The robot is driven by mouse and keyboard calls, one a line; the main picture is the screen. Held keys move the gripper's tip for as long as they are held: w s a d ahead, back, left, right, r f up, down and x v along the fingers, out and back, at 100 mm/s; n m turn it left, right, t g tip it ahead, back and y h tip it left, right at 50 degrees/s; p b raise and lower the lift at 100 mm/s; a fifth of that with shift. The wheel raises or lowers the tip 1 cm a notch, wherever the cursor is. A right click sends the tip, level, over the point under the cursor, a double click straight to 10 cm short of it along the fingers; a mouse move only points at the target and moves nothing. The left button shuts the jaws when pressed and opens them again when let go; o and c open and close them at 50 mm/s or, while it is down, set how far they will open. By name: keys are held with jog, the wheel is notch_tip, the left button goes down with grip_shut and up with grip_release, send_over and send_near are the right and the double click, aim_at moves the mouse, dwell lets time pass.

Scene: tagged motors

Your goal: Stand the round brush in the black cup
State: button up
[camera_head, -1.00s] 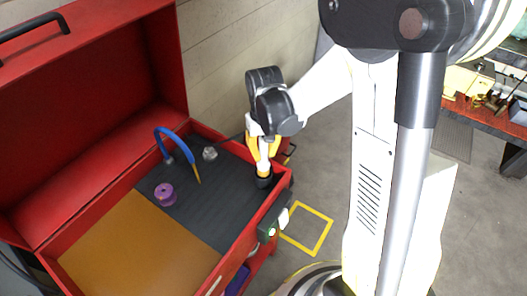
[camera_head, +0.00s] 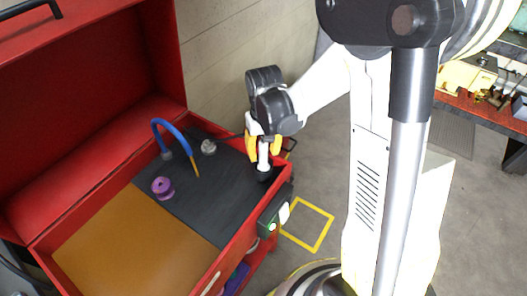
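The round brush (camera_head: 263,153) shows as a pale, upright shaft between the fingers of my gripper (camera_head: 264,146). Its lower end is in the mouth of the black cup (camera_head: 265,174), which stands on the dark mat near the right corner of the red box. The yellow fingers are spread on both sides of the shaft and look apart from it, so my gripper appears open. The brush's top is hidden by the gripper. The cup blends into the dark mat.
The red box (camera_head: 228,252) has its lid raised at the left. On its dark mat (camera_head: 205,205) are a purple spool (camera_head: 163,188), a blue bent tube (camera_head: 172,127) and a small silver part (camera_head: 208,147). The tan panel (camera_head: 130,250) is bare.

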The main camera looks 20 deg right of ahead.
notch_tip(320, 180, up, 12)
jog(key=shift+r, duration=0.1)
dwell(0.5)
dwell(0.7)
jog(key=shift+s+r, duration=0.25)
jog(key=shift+s, duration=0.05)
jog(key=s+r+t, duration=0.5)
jog(key=s+t, duration=0.2)
jog(key=s, duration=0.5)
dwell(0.5)
